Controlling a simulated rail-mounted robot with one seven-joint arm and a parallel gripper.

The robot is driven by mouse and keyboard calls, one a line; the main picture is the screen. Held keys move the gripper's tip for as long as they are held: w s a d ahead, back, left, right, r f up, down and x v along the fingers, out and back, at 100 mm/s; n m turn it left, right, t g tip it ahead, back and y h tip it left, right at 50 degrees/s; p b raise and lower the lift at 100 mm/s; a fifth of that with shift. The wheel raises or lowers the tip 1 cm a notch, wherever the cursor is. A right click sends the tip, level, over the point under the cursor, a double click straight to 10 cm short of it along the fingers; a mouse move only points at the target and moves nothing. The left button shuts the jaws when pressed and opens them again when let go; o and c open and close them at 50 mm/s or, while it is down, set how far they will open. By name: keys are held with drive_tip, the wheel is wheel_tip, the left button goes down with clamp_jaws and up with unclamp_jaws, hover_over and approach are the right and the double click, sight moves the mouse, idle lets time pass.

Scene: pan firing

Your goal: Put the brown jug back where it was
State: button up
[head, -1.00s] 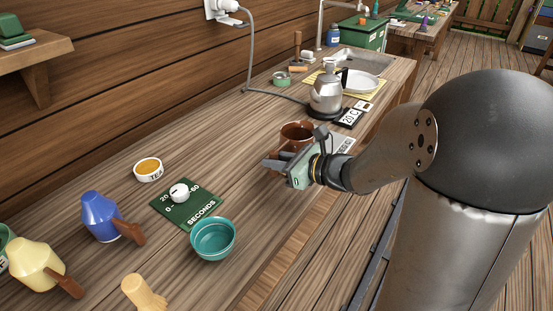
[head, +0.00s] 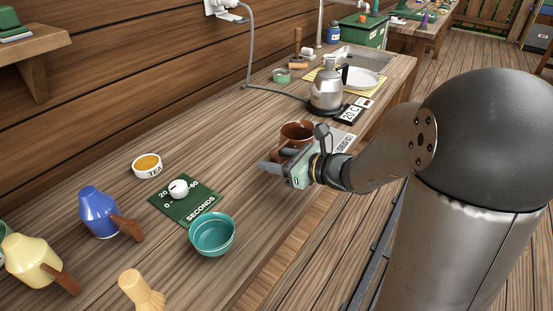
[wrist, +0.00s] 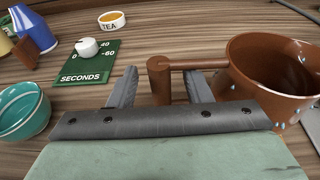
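The brown jug (head: 289,143) stands upright on the bench, partly hidden behind my gripper (head: 271,165) in the head view. In the wrist view the jug (wrist: 255,90) is at the right, with droplets on its outside. Its brown handle runs left to an upright grip (wrist: 158,84). My gripper is open, with one finger on each side of this grip and a gap showing on both sides. A pale lettered card (head: 343,141) lies just right of the jug; whether the jug touches it is hidden.
A metal kettle (head: 326,95) stands behind the jug. Left along the bench are a teal bowl (head: 212,235), a green seconds dial board (head: 193,211), a TEA dish (head: 147,167), a blue jug (head: 96,210) and a cream jug (head: 28,258). Bare bench lies between the dial and the jug.

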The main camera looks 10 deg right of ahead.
drive_tip(key=v, duration=1.7)
drive_tip(key=s+a+f+n+g+h, duration=0.1)
drive_tip(key=s+a+f+n+g, duration=0.55)
drive_tip(key=a+n, duration=0.2)
drive_tip(key=s+d+f+n+g+h, duration=0.3)
drive_tip(key=s+n+h, duration=0.4)
drive_tip(key=n, duration=1)
drive_tip(key=f+h, duration=0.1)
drive_tip(key=h, duration=0.2)
drive_tip(key=shift+s+d+f+n+p, duration=0.2)
drive_tip(key=shift+s+f+n+p, duration=0.1)
drive_tip(key=shift+n+p, duration=0.1)
